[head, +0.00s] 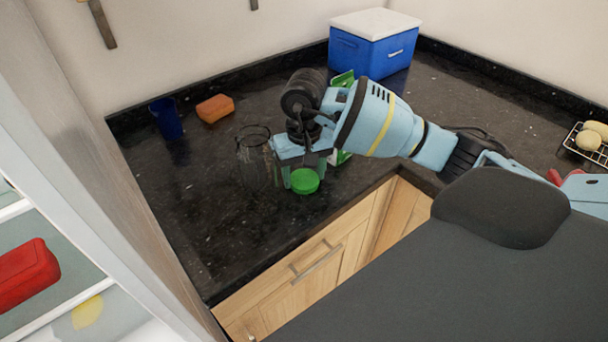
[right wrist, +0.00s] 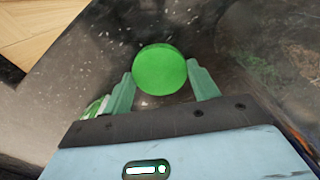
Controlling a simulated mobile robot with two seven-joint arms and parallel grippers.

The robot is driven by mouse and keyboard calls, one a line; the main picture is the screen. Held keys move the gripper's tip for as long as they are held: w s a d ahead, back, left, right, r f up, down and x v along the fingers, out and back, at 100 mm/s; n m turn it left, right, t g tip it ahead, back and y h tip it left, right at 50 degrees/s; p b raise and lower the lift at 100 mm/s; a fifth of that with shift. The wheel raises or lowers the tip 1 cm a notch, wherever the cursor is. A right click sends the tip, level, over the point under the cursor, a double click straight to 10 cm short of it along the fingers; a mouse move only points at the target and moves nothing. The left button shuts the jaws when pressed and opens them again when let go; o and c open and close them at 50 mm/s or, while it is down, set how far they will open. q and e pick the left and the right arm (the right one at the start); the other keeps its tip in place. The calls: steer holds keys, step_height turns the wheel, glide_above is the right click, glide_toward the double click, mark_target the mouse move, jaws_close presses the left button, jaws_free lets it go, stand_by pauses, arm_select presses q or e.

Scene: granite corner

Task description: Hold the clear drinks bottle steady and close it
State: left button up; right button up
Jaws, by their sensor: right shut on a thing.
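A clear, see-through vessel (head: 256,160), which looks like the drinks bottle, stands upright on the dark counter. Its top rim shows no lid. My right gripper (head: 304,177) is just to the right of it, pointing down, and is shut on a round green cap (head: 305,181). In the right wrist view the green cap (right wrist: 160,69) sits between the two fingertips of my right gripper (right wrist: 162,82). I cannot tell how high the cap is above the counter, or whether anything is under it. My left gripper is not in view.
A dark blue cup (head: 166,118) and an orange sponge-like block (head: 214,108) stand at the back left. A blue cooler box with a white lid (head: 371,48) stands behind. A green and white carton (head: 343,79) is partly hidden by my right arm. The front-left counter (head: 205,225) is clear.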

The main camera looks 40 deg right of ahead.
mark_target(304, 178)
steer(key=shift+r, duration=0.55)
step_height(304, 178, up, 2)
steer(key=shift+r+b, duration=0.1)
steer(key=shift+b, duration=0.2)
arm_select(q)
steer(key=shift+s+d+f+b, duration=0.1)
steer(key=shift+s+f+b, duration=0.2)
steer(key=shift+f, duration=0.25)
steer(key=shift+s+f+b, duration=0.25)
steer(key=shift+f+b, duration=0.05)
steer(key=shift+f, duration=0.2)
arm_select(e)
steer(key=s+a, duration=0.2)
steer(key=s, duration=0.5)
steer(key=s+a+r, duration=0.1)
steer(key=s+a, duration=0.1)
steer(key=s, duration=0.6)
steer(key=shift+s+a+r, duration=0.15)
steer(key=shift+a+r, duration=0.15)
steer(key=shift+a, duration=0.05)
